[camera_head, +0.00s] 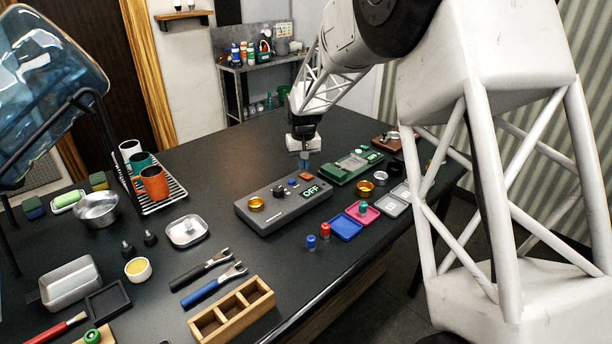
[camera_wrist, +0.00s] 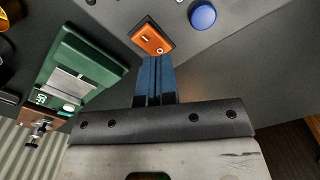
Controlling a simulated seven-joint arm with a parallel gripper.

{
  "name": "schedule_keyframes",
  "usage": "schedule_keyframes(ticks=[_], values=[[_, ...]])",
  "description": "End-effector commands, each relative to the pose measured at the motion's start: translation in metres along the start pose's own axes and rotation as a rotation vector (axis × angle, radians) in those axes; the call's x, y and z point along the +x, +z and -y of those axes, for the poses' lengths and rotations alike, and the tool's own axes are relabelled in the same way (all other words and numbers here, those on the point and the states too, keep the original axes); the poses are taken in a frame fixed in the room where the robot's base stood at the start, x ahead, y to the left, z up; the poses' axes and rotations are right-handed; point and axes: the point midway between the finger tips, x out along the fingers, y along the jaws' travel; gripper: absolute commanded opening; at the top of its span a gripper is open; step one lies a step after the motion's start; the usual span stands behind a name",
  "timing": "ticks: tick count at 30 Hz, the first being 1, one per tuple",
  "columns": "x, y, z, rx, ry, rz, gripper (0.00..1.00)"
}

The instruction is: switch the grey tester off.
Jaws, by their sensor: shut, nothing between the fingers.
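The grey tester (camera_head: 268,218) lies on the dark table in the head view. Its display (camera_head: 312,190) reads OFF. It carries a brass ring, a dark knob and a blue button, which also shows in the wrist view (camera_wrist: 203,15). An orange rocker switch (camera_wrist: 153,38) sits on its top face. My gripper (camera_head: 304,156) is above the tester's far right end, pointing down. Its blue fingers (camera_wrist: 154,62) are together and empty, with their tips beside the switch's near edge in the wrist view. I cannot tell whether they touch it.
A green device (camera_head: 345,171) with its own display stands just behind the tester. Blue and pink trays (camera_head: 346,228) and red and blue pegs (camera_head: 325,230) lie to its front right. Pliers-like tools (camera_head: 212,287) and a wooden box (camera_head: 232,312) are front left. Bare table lies behind the tester.

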Motion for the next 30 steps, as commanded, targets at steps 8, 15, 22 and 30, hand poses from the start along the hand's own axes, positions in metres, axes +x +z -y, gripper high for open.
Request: schedule_keyframes(ticks=[8, 15, 22, 30], values=[[-0.017, 0.0, 0.0, 0.0, 0.0, -0.002, 0.0], [-0.03, 0.0, 0.0, 0.0, 0.0, -0.001, 0.0], [-0.043, 0.0, 0.0, 0.0, 0.0, -0.001, 0.0], [-0.05, 0.0, 0.0, 0.0, 0.0, 0.001, 0.0]])
